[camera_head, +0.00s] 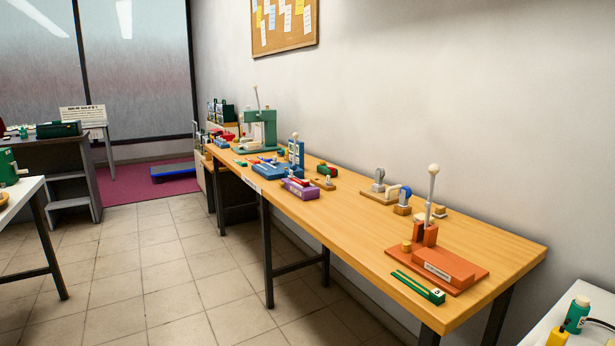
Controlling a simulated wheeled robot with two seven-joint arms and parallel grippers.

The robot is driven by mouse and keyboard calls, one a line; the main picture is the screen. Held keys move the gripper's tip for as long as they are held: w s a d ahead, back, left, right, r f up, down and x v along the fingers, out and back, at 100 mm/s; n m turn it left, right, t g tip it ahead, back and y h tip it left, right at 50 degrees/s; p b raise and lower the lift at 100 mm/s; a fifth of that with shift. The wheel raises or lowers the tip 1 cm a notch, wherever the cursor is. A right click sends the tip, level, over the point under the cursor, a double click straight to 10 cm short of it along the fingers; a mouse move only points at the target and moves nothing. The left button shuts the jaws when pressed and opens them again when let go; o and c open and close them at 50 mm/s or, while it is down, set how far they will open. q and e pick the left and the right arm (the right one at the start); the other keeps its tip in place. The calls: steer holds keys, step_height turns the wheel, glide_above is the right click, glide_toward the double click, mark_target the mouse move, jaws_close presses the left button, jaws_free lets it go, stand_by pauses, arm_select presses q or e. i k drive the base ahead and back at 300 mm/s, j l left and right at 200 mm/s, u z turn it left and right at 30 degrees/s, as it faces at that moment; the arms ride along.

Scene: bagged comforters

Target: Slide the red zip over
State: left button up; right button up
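I see no red zip and no bagged comforter that I can make out in the head view. Neither of my grippers is in view. The red things that show are small parts among the tools on a long wooden bench (350,222), too small to identify, and an orange-red fixture base (462,276) near its front end. That fixture carries an upright lever (431,195) with a white knob.
The bench runs along the right wall, with a purple box (301,189) and a green press (262,131) farther back. A white surface (540,335) with a green bottle (576,316) is at lower right. The tiled floor (160,270) left of the bench is clear.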

mark_target(305, 183)
steer(key=i+j+z, duration=0.25)
steer(key=i, duration=0.55)
steer(key=i+j+z, duration=0.25)
steer(key=i+j, duration=0.35)
steer(key=i, duration=0.15)
steer(key=i+j+z, duration=0.2)
steer(key=i+j, duration=0.45)
